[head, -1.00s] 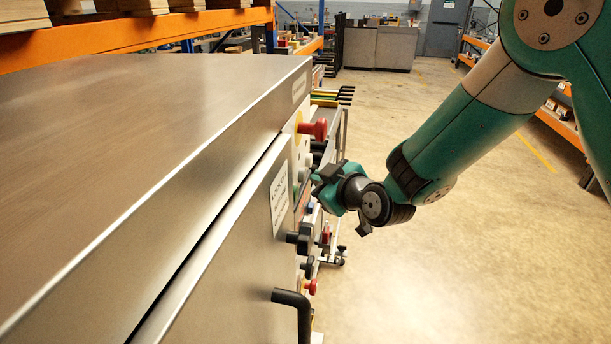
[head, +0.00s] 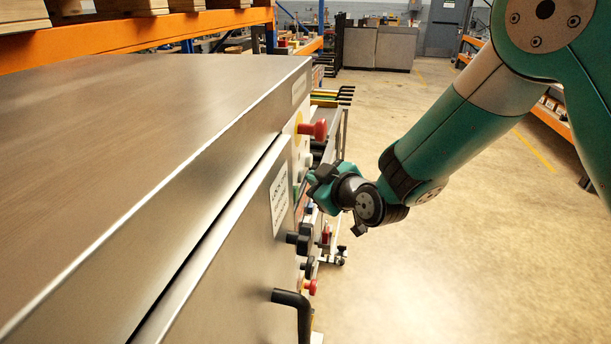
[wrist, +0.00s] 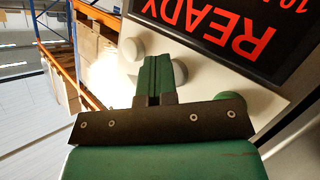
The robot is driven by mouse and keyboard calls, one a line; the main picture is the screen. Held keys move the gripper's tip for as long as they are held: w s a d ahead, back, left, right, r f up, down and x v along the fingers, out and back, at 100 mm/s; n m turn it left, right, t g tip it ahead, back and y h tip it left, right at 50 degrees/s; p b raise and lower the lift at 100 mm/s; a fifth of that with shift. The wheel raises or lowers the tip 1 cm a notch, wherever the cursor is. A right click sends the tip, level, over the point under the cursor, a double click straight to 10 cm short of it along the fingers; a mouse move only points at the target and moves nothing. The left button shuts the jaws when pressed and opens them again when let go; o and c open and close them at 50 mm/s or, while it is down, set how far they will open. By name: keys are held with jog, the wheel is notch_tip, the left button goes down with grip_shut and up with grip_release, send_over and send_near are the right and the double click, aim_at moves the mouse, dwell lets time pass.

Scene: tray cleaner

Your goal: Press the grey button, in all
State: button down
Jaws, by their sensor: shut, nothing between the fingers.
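My gripper (head: 312,182) is shut and empty, its tip close to the control panel on the side of the steel machine. In the wrist view the closed green fingers (wrist: 155,72) point at the panel. A grey round button (wrist: 180,73) shows just right of the fingers, partly hidden behind them. A paler round button (wrist: 132,48) lies to their left. A green button (wrist: 232,102) shows at the right, partly covered by the gripper's dark plate. Whether the fingertips touch any button cannot be told. In the head view my gripper hides part of the panel.
A black display (wrist: 245,28) with red "READY" text is above the buttons. A red mushroom knob (head: 316,129) sticks out above my gripper, and black knobs (head: 303,238) below it. A bent handle (head: 293,300) juts out lower. The floor at right is clear.

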dwell(0.4)
jog(key=shift+s+d+b, duration=0.15)
jog(key=shift+d+b, duration=0.7)
jog(key=d+b, duration=0.2)
jog(key=s+d+b, duration=0.1)
jog(key=d+b, duration=0.1)
jog(key=d, duration=0.1)
dwell(0.5)
